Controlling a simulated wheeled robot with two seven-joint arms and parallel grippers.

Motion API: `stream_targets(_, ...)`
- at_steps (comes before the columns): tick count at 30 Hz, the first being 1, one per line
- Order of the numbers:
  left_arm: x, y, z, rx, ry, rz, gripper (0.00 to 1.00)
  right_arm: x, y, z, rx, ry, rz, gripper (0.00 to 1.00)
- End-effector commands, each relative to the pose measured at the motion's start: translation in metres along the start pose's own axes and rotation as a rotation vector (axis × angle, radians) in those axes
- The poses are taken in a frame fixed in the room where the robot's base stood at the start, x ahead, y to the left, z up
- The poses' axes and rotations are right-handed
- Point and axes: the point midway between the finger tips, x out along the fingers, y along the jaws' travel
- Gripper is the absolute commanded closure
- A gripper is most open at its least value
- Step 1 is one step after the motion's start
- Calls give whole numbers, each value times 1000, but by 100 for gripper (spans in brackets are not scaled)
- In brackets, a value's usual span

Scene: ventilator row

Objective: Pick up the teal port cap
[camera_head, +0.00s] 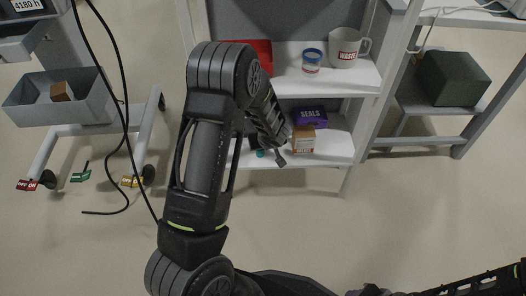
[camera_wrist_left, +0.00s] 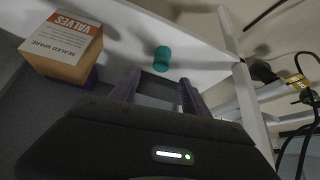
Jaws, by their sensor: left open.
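The teal port cap (camera_wrist_left: 162,58) is a small cylinder on the white lower shelf board. In the left wrist view it lies just beyond my left gripper (camera_wrist_left: 158,92), roughly in line with the gap between the fingers. The fingers are apart with nothing between them, and the cap is clear of them. In the head view only a bit of the teal cap (camera_head: 260,153) shows beside my left gripper (camera_head: 271,155), at the lower shelf's front edge; the arm partly hides it. My right gripper is not visible.
An orange and white valves box (camera_wrist_left: 62,45) stands left of the cap in the wrist view. A purple seals box (camera_head: 310,116) is behind it. The upper shelf (camera_head: 350,77) holds a red bin (camera_head: 262,56), a jar (camera_head: 311,62) and a waste mug (camera_head: 345,47).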

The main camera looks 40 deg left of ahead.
Motion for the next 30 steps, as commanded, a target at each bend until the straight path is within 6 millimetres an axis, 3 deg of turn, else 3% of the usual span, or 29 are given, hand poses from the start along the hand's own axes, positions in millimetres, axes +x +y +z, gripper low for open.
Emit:
stream_targets(6,24,0,3,-1,-2,0,46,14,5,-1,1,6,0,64)
stream_targets(17,28,0,2,-1,-1,0,46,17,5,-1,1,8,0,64)
stream_targets(24,63,-1,7,-1,-1,-1,46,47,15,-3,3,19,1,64)
stream_targets(30,76,-1,4,0,-1,0,46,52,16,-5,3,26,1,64)
